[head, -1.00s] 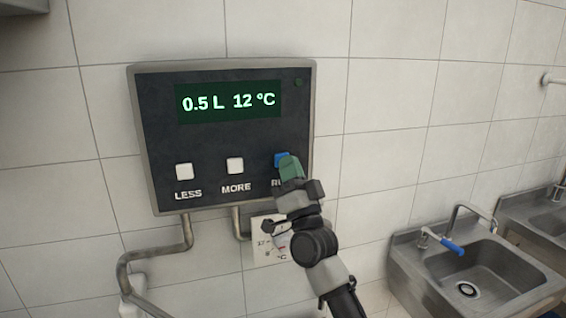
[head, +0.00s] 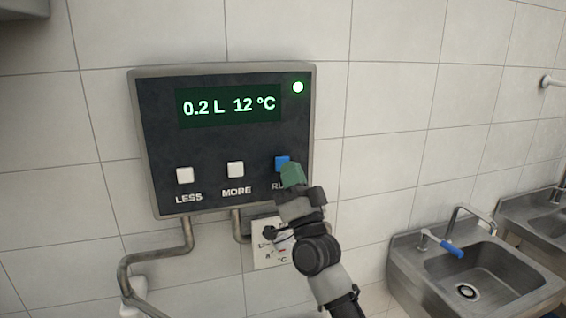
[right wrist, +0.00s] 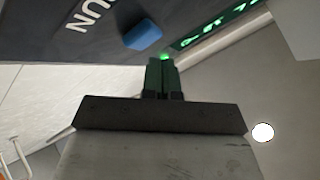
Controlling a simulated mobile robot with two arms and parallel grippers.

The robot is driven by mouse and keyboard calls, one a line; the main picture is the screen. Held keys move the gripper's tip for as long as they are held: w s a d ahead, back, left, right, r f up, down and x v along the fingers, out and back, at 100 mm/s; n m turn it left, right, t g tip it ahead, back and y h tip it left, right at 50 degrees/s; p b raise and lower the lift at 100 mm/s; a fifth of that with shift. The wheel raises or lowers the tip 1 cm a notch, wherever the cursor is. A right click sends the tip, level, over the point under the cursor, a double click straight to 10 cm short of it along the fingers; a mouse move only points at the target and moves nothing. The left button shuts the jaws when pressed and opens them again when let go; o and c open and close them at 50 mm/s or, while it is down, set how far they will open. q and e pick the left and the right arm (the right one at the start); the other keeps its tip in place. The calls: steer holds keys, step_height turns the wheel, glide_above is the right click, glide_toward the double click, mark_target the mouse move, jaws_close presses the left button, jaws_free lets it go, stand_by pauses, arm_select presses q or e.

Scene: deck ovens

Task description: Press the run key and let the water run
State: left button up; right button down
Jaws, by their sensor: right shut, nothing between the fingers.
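The dark control panel (head: 215,130) hangs on the tiled wall in the head view. The blue run key (head: 282,162) is at the lower right, right of the white LESS key (head: 184,175) and MORE key (head: 235,169). My right gripper (head: 291,174), with green fingertips, is shut and empty just below the run key. In the right wrist view the fingertips (right wrist: 161,72) appear apart from the blue key (right wrist: 142,34). My left gripper is not in view.
Pipes (head: 188,236) run down from the panel.

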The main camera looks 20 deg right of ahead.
steer(key=shift+s, duration=0.1)
steer(key=s+p, duration=0.2)
steer(key=s, duration=0.3)
steer(key=shift+d, duration=0.1)
stand_by(0.4)
steer(key=shift+w, duration=0.1)
